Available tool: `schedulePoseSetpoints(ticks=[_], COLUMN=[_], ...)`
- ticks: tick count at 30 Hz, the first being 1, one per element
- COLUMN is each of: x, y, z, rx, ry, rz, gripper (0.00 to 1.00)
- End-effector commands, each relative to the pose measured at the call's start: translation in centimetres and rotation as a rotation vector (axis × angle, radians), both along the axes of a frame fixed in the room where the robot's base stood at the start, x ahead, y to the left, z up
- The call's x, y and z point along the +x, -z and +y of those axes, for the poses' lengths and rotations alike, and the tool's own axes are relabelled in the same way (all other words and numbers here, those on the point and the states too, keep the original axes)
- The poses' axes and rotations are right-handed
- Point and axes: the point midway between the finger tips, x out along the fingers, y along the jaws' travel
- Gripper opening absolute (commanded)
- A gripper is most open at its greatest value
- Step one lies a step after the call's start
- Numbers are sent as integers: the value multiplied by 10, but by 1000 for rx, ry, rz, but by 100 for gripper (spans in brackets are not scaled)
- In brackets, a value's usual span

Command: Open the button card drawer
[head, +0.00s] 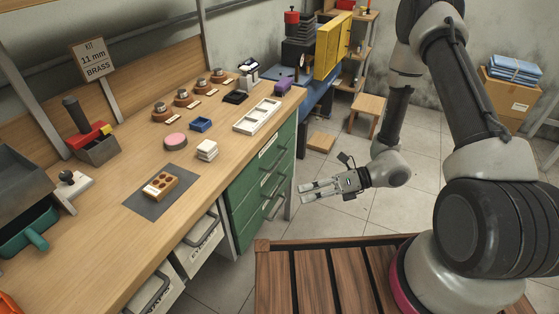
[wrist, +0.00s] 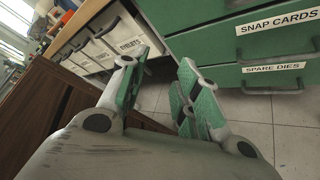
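A green drawer unit (head: 240,205) stands under the right end of the workbench, with several stacked drawers that look shut. Its top drawer has a white label (head: 268,146) too small to read and a bar handle (head: 276,157). In the wrist view, the labels SNAP CARDS (wrist: 277,20) and SPARE DIES (wrist: 273,67) are readable on green drawer fronts. No label reading button cards is legible. My gripper (head: 304,189) is open and empty, in the air to the right of the drawers and apart from them. Its spread fingers (wrist: 164,85) also show in the wrist view.
The workbench (head: 110,230) carries a white tray (head: 257,117), a brown block on a grey mat (head: 145,205) and other small items. White bins (head: 203,240) sit under it, left of the drawers.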

Motion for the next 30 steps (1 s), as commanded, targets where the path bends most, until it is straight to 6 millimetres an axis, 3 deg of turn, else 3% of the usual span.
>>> schedulePoseSetpoints(ticks=[1, 4, 6, 9, 17, 30], x=[16, 59, 95, 132, 145, 175], y=[15, 31, 29, 23, 20, 33], z=[7, 15, 15, 12, 18, 73], rx=[14, 55, 101, 178, 246, 245], ry=[113, 340, 481, 635, 699, 698], rz=[97, 262, 343, 460, 622, 620], gripper=[32, 32, 32, 32, 32, 32])
